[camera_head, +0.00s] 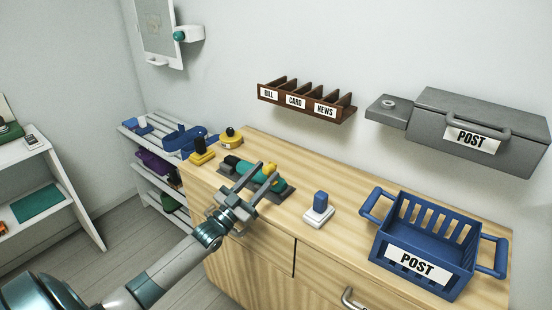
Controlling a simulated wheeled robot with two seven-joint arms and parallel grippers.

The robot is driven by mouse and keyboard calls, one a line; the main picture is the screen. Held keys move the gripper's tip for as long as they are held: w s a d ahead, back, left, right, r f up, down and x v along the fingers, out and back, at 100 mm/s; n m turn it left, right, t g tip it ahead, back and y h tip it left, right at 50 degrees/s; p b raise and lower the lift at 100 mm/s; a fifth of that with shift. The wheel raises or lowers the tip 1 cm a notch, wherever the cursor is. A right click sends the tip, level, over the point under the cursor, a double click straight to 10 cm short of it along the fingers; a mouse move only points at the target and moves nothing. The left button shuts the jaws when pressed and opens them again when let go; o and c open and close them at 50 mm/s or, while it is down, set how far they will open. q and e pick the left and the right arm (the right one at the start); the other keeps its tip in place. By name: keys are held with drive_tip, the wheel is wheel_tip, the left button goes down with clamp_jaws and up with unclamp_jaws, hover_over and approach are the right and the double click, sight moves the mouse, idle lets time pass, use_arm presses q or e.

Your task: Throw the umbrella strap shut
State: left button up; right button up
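A folded teal umbrella (245,168) appears to lie on a dark grey base on the wooden cabinet top, with a black end at the left. A yellow rounded part (270,169) shows near its right half; I cannot tell whether it belongs to the strap. My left gripper (264,173) is over the umbrella's right half with its two grey fingers spread apart. The fingers cover part of the umbrella, and I cannot tell whether they touch it. The strap is not clearly visible. My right gripper is out of view.
A white block with a blue top (319,208) and a blue POST basket (408,265) stand to the right on the cabinet top (345,232). Yellow-and-black items (202,152) stand at the left end. A brown sorter (300,103) and grey POST box (470,125) are on the wall.

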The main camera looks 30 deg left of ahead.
sight(273, 164)
use_arm(q)
drive_tip(key=shift+p+x, duration=0.5)
drive_tip(key=shift+x, duration=2.7)
clamp_jaws()
